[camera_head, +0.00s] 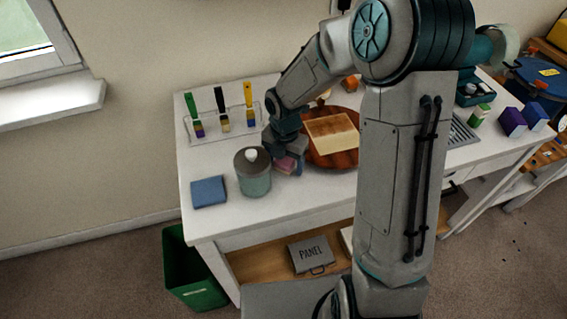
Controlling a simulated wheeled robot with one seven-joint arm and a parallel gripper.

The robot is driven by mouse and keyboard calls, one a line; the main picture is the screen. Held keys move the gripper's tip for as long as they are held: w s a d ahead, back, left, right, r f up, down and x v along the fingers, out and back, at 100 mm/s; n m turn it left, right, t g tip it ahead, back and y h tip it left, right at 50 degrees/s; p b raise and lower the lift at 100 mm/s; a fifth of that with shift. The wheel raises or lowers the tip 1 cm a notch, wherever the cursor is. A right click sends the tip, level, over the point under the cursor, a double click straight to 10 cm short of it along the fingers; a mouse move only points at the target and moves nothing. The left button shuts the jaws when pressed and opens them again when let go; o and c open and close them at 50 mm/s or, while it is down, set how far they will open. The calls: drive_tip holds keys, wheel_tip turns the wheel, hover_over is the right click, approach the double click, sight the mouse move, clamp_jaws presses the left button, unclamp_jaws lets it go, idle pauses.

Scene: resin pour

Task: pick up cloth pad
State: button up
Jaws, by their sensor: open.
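A flat blue square pad (209,192), which looks like the cloth pad, lies on the white table near its front left corner. My gripper (284,162) is open and low over the table, to the right of the blue pad, with a grey-green canister between them. A small pink and blue item (286,164) shows at the fingertips; I cannot tell whether it lies between them or just beneath them. My arm hides part of the table.
The canister (254,181) stands close left of my gripper. A clear rack (213,124) with brushes stands behind. A green bin (190,272) stands below.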

sight(286, 159)
drive_tip(key=c, duration=1.1)
drive_tip(key=shift+r, duration=0.15)
drive_tip(key=shift+c, duration=0.2)
drive_tip(key=r, duration=0.4)
drive_tip(key=shift+w+d+r, duration=0.1)
drive_tip(key=shift+d, duration=0.1)
drive_tip(key=w+d+r, duration=0.2)
drive_tip(key=d+r, duration=0.4)
drive_tip(key=d, duration=0.5)
drive_tip(key=shift+w+r+b, duration=0.2)
drive_tip(key=shift+r+b, duration=0.1)
drive_tip(key=o, duration=0.4)
drive_tip(key=shift+c, duration=1.2)
